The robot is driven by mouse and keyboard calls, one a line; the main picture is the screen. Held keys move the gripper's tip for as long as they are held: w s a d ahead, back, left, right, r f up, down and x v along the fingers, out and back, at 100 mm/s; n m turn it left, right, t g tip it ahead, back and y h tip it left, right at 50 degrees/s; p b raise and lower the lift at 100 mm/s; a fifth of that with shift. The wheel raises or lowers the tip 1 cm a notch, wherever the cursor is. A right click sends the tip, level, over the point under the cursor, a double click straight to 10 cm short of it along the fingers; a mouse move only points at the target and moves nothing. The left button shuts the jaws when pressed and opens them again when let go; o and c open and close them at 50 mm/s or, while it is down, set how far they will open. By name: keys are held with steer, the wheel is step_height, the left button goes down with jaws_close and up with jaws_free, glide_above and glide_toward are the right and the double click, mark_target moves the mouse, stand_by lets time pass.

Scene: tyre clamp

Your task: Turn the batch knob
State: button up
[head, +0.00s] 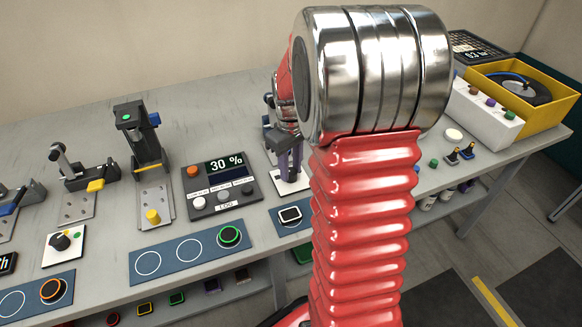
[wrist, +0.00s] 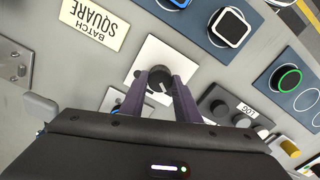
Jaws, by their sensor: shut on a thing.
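The batch knob (wrist: 160,78) is a dark round knob with a pale mark, on a white square plate (wrist: 152,52) in the wrist view. A label reading "BATCH SQUARE" (wrist: 93,25) lies beside the plate. My gripper (wrist: 162,88) has its two purple fingers shut on the knob, one on each side, and they hide part of it. In the head view my gripper (head: 290,160) points down at the white plate (head: 291,182), and the knob is hidden behind the fingers.
A control box (head: 222,183) with a "30 %" display stands just left of my gripper. A blue pad with a square ring (head: 290,214) lies in front. A black clamp (head: 147,150) stands further left. Another knob (head: 61,241) sits on a white plate at far left. A yellow bin (head: 555,99) is at right.

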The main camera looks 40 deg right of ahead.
mark_target(291, 171)
steer(key=shift+n, duration=0.5)
steer(key=o, duration=1)
steer(key=shift+o, duration=0.2)
step_height(291, 171, up, 14)
steer(key=shift+f, duration=0.15)
stand_by(0.5)
